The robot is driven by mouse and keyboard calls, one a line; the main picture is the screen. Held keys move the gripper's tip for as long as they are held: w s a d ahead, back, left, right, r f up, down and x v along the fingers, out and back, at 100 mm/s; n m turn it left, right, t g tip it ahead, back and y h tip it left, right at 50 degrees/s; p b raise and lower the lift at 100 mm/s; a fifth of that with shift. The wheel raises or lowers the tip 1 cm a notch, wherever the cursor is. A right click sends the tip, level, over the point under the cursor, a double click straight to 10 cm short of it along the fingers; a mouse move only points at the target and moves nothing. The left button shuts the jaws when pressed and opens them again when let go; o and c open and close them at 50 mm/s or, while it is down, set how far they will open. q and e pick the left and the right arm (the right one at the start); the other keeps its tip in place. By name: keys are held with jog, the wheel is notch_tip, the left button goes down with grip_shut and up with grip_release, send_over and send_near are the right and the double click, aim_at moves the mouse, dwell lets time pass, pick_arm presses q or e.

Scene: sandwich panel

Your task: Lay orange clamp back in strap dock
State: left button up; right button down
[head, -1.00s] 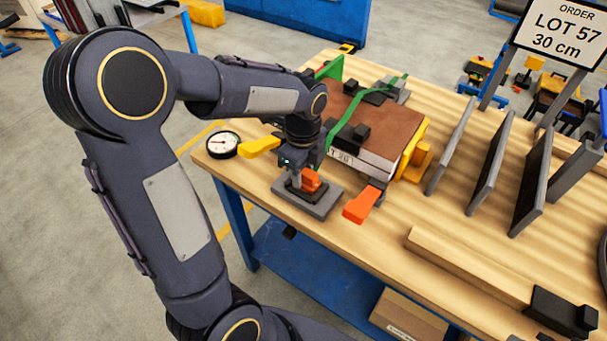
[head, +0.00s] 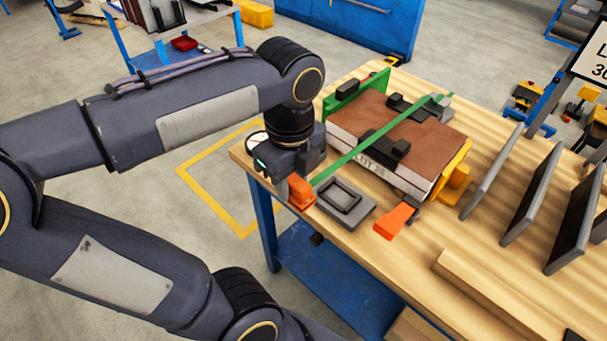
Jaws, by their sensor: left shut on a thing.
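The orange clamp (head: 301,192) is at the left edge of the table, in the jaws of my left gripper (head: 297,178), which is shut on it. A green strap (head: 375,145) runs from beside the clamp, straight and slanting, over the brown-topped panel stack (head: 385,120). The strap dock, seemingly the grey block with a raised rectangular rim (head: 362,216), lies on the table just right of the clamp, and its recess looks empty. The clamp is apart from the recess. My fingertips are mostly hidden behind the clamp and wrist. My right gripper is not in view.
An orange-red handle (head: 394,222) sticks out at the front of the stack. A yellow bracket (head: 456,182) stands at its right, a green upright (head: 372,88) at its back left. Dark upright plates (head: 530,185) stand further right. A wooden bar (head: 500,290) lies in front.

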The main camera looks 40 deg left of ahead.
aim_at(293, 178)
pick_arm(q)
jog(key=shift+r+p, duration=1.95)
jog(key=shift+r, duration=0.4)
jog(key=shift+f, duration=0.1)
